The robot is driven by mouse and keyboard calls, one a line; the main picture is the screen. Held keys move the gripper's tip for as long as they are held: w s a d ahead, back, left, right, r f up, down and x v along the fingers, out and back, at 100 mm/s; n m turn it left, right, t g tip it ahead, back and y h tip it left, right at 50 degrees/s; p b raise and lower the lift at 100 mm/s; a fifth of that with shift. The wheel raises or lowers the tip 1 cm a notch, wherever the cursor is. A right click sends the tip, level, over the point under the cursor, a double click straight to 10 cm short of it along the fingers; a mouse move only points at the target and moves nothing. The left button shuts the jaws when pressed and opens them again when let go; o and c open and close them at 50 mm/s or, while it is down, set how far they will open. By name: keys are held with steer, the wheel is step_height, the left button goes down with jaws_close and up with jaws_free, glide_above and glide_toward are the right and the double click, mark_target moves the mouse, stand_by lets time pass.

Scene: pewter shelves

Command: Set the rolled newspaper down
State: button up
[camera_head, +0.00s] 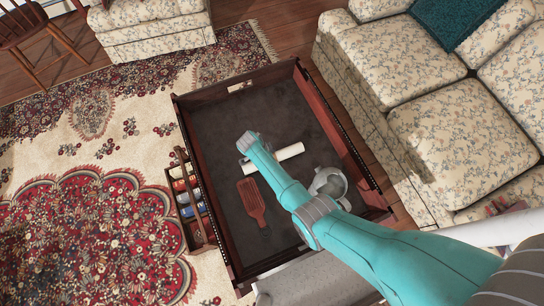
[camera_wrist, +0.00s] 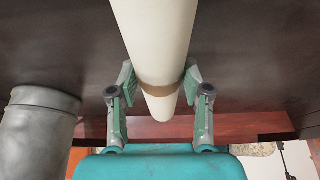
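The rolled newspaper (camera_head: 285,155) is a cream-white roll over the dark tabletop (camera_head: 215,130). In the wrist view the rolled newspaper (camera_wrist: 158,40) runs between my fingers, with a tan band around it near its close end. My gripper (camera_wrist: 159,85) has a green-padded finger against each side of the roll. In the head view my gripper (camera_head: 248,143) is over the middle of the table, and my arm hides part of the roll. I cannot tell whether the roll touches the tabletop.
A brown paddle-like object (camera_head: 251,200) lies left of my arm. A grey metal vessel (camera_head: 328,184) stands right of it, also in the wrist view (camera_wrist: 38,135). A side rack (camera_head: 203,222) holds several items. A floral sofa (camera_head: 410,70) stands right. The table's far part is clear.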

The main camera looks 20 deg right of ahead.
steer(key=shift+o, duration=1.2)
steer(key=shift+r, duration=0.1)
steer(key=v, duration=1.2)
